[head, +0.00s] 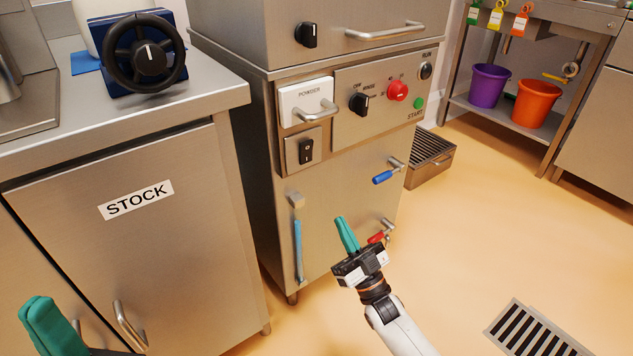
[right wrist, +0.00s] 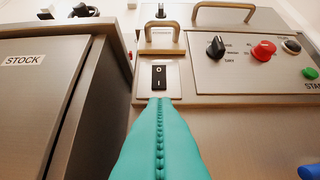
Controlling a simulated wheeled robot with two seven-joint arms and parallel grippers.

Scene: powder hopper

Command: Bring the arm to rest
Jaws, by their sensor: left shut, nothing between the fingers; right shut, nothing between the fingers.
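My right gripper (head: 346,236) is in front of the lower front of the steel powder machine (head: 345,225). Its teal fingers are shut with nothing between them and point up toward the machine's front. They also fill the lower middle of the right wrist view (right wrist: 160,125), below the black rocker switch (right wrist: 159,77). I cannot tell from the picture how far the fingertips stand from the panel. My left gripper (head: 45,322) is at the lower left corner of the head view, in front of the STOCK cabinet (head: 180,260). Its teal fingers are shut and empty, and its rear is cut off.
Blue (head: 382,178) and red (head: 376,237) valve handles stick out beside my right gripper. Open floor (head: 480,230) lies to the right.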

